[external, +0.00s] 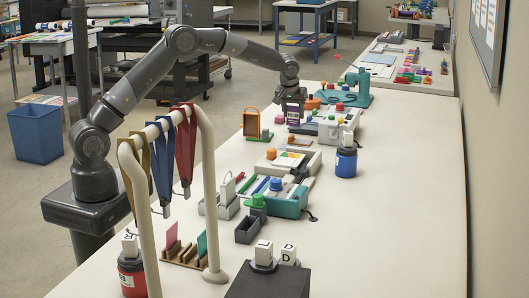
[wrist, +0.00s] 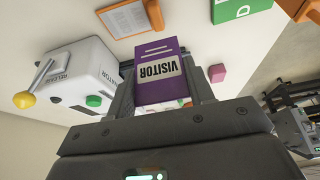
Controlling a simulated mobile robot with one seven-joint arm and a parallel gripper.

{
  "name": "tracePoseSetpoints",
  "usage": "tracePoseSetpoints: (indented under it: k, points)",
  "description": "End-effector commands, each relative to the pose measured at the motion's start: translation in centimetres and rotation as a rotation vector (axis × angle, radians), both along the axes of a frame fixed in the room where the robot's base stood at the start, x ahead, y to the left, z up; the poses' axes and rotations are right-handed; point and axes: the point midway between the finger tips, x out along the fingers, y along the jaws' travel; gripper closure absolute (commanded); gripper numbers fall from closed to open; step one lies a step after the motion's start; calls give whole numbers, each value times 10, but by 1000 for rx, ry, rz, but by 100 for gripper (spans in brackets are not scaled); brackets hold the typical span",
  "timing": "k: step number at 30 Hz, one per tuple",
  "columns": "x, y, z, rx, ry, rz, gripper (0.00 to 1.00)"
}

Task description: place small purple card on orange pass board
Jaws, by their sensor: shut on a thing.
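The small purple card (wrist: 160,75), marked VISITOR, is upright between my fingers in the wrist view. It also shows in the external view (external: 293,114), hanging below my gripper (external: 292,98). My gripper is shut on it and holds it above the table. An orange upright board (external: 251,122) stands left of the gripper near the table's left edge. An orange edge, likely the same board, shows at the wrist view's top right (wrist: 297,8). A flat orange-rimmed sheet (wrist: 130,18) lies at the top of the wrist view.
A white laminator (wrist: 72,78) with a yellow-knobbed lever stands left in the wrist view. A green block (wrist: 235,10) and a pink block (wrist: 216,73) lie by the board. The table's right side is clear.

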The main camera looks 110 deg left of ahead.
Motion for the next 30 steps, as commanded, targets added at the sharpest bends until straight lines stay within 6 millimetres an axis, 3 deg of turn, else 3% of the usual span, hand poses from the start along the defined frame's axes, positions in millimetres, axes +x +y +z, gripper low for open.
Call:
tracePoseSetpoints:
  k: [6,17,18,26,30]
  points:
    - [0,-1,-32,-3,2,0,73]
    - [0,-1,-37,-1,1,-1,73]
    - [0,-1,-37,-1,1,-1,51]
    - [0,-1,-37,-1,1,-1,30]
    - [0,-1,-37,-1,1,-1,30]
